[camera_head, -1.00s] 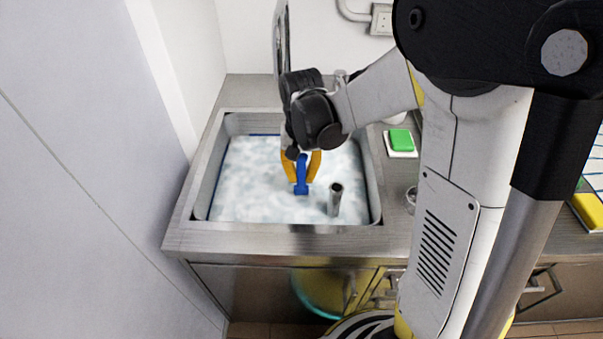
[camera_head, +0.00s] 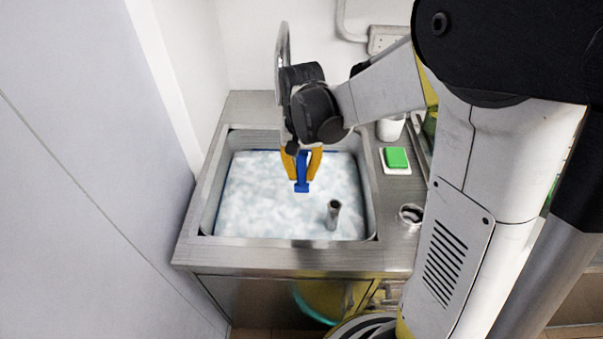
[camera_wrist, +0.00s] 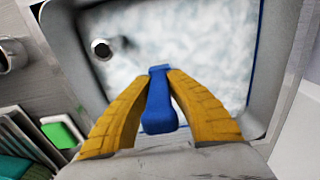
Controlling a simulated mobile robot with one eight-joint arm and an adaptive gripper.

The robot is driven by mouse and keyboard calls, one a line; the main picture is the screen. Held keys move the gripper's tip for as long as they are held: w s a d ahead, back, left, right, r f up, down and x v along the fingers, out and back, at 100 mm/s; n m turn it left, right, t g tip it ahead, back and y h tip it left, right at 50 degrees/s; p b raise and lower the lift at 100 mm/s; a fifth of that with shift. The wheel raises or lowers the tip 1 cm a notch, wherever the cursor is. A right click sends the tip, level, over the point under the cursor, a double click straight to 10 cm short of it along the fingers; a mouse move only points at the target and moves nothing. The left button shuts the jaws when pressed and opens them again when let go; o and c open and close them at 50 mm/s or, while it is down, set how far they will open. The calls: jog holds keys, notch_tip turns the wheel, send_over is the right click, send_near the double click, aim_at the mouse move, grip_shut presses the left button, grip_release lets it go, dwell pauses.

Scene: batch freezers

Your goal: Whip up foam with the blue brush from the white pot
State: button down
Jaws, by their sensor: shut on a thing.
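My gripper (camera_head: 302,168) has yellow fingers shut on the blue brush (camera_head: 302,186), which it holds over the sink. The brush also shows between the fingers in the wrist view (camera_wrist: 159,108). White foamy water fills the sink basin (camera_head: 371,205). The brush's lower end shows in front of the foam; I cannot tell whether it touches it. A white pot (camera_head: 391,129) stands on the counter behind the sink's right side, partly hidden by my arm.
A grey upright pipe (camera_head: 333,215) stands in the foam near the front right. A green sponge (camera_head: 397,158) lies on a white dish right of the sink. A small metal cup (camera_head: 410,216) sits on the counter. A tall grey panel (camera_head: 90,170) bounds the left.

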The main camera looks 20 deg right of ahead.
aim_at(301, 158)
jog(key=shift+r+p, duration=1.7)
jog(key=shift+r, duration=0.85)
notch_tip(301, 158, up, 5)
jog(key=p, duration=0.4)
